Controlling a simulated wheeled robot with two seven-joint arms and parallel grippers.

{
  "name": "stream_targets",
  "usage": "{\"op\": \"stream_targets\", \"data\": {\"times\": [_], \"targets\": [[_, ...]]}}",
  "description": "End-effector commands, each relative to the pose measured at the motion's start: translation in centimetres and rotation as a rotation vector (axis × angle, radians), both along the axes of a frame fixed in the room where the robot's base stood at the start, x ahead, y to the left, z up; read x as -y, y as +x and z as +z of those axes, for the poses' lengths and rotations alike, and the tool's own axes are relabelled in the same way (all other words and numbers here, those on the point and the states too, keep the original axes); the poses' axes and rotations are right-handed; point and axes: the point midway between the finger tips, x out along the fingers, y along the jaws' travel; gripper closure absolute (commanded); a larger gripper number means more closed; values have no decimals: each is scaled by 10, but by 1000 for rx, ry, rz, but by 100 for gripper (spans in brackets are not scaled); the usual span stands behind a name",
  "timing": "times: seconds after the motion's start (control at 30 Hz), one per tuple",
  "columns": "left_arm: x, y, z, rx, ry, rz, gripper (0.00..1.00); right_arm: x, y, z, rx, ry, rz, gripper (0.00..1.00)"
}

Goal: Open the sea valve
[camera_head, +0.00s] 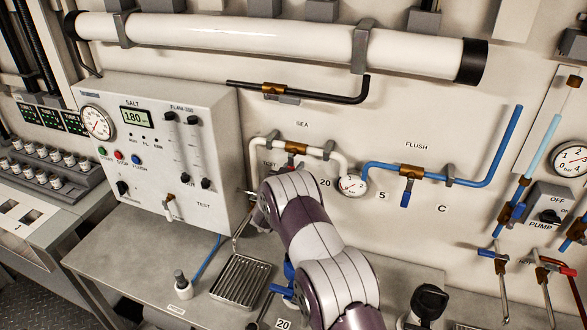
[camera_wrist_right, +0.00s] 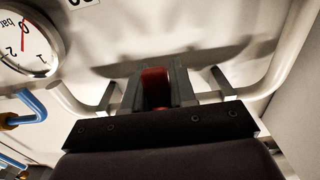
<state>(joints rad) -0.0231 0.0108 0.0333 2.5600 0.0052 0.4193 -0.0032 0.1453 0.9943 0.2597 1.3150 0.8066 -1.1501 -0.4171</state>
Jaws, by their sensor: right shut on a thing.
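The sea valve's brass body (camera_head: 296,147) sits in a white pipe (camera_head: 335,158) on the wall below the SEA label. In the head view my right arm hides the space below the valve and my right gripper's fingers. In the right wrist view my right gripper (camera_wrist_right: 155,82) is shut on a red handle (camera_wrist_right: 154,90), which lies between its two dark fingers. The white pipe (camera_wrist_right: 283,65) bends round on both sides there. How far the handle is turned I cannot tell. My left gripper is not in view.
A round gauge (camera_head: 352,185) is beside the pipe, close to my right arm; it also shows in the right wrist view (camera_wrist_right: 24,45). The grey control box (camera_head: 160,150) stands to the left. A metal tray (camera_head: 241,281) and a small bottle (camera_head: 183,284) are on the bench.

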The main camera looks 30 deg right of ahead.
Motion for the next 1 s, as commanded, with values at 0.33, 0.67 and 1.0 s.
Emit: {"op": "stream_targets", "data": {"times": [0.33,0.67,1.0], "targets": [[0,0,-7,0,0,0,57,7,-7,1,-139,-122,0,100],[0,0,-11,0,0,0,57,17,-19,9,-373,-324,0,100],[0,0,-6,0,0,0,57,26,-30,21,-618,-532,0,100]]}}
